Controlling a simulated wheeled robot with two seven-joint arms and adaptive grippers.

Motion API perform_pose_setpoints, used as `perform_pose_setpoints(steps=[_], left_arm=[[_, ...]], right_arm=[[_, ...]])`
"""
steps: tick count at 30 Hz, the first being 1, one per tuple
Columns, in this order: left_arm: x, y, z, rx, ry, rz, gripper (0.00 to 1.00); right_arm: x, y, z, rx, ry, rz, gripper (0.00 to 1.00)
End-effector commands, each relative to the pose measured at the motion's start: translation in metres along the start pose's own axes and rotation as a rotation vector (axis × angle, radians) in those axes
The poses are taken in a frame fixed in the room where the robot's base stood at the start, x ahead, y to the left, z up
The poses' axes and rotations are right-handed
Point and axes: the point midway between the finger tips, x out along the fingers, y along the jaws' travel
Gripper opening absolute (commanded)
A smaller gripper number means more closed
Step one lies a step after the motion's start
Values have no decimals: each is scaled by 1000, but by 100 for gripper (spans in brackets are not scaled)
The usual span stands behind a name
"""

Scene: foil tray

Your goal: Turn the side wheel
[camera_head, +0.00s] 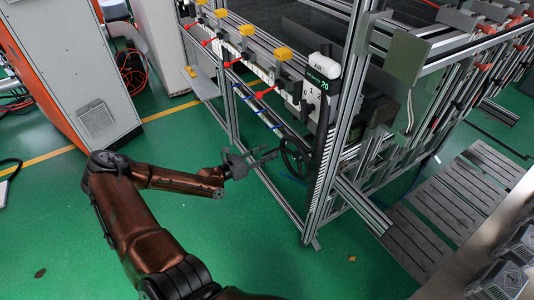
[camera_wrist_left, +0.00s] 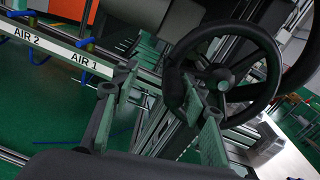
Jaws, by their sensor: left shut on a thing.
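The side wheel (camera_head: 296,156) is a black spoked handwheel on the near side of the metal frame, low by the corner post. In the left wrist view the wheel (camera_wrist_left: 222,77) fills the upper right, with its hub and rim clear to see. My left gripper (camera_head: 273,155) reaches in from the left to the wheel's left side. In the left wrist view the fingers of my left gripper (camera_wrist_left: 158,84) are at the left part of the rim and shut on it. The exact contact is partly hidden. My right gripper is not in view.
The aluminium frame (camera_head: 330,150) stands right behind the wheel, with yellow and red fittings above. An orange and grey cabinet (camera_head: 75,75) is at the upper left. Slatted grey panels (camera_head: 455,205) lie at the right. Green floor (camera_head: 250,240) in front is mostly clear.

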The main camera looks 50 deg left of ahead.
Motion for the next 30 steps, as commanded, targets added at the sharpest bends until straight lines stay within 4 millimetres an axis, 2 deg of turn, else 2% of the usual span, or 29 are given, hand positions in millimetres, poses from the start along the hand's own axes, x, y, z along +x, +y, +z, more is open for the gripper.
perform_pose_setpoints(steps=[17, 30], left_arm=[[0, 2, 7, 6, -6, 2, 34], [-1, -9, 54, 4, -2, 0, 34]], right_arm=[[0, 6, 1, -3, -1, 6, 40], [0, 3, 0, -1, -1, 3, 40]])
